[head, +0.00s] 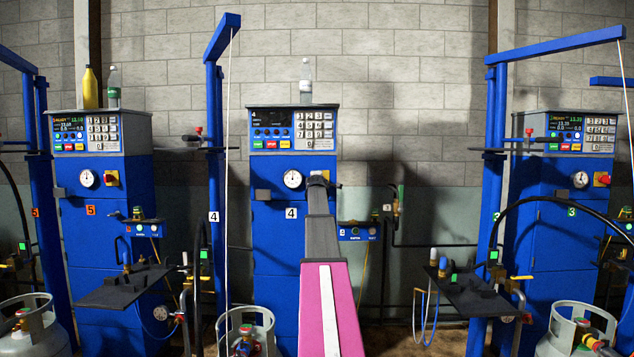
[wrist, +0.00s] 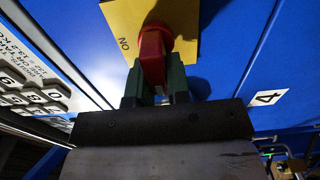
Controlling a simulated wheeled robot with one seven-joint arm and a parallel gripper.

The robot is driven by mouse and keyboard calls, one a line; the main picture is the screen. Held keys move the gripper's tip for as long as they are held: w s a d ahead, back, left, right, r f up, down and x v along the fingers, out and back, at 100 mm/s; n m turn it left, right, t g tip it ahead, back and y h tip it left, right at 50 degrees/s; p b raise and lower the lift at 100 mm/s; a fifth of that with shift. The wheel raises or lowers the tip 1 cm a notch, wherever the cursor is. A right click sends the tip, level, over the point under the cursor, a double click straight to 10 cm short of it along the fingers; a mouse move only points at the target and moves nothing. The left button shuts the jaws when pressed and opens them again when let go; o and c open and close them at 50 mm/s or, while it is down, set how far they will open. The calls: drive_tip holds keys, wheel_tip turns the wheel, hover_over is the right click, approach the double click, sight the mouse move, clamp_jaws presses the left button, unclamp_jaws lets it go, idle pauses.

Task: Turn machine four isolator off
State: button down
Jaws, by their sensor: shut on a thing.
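Machine four (head: 275,235) is the blue cabinet in the middle of the head view, with a "4" label that also shows in the wrist view (wrist: 267,97). Its isolator is hidden behind my gripper (head: 320,182) in the head view. In the wrist view the isolator is a red knob (wrist: 152,50) on a yellow plate (wrist: 122,20) marked "ON". My gripper's two green fingers (wrist: 155,85) are shut on the red knob, one on each side. The knob's exact pointer position is unclear. Machine four's display (head: 269,120) looks dark.
Machine five (head: 95,235) at left and machine three (head: 560,230) at right have lit displays. A round gauge (head: 292,179) sits beside my gripper. A bottle (head: 305,85) stands on machine four. Gas cylinders (head: 262,330) stand below.

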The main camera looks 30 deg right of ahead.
drive_tip(key=c, duration=1.1)
unclamp_jaws()
drive_tip(key=v, duration=1)
drive_tip(key=shift+s+a, duration=0.2)
drive_tip(key=shift+s, duration=0.15)
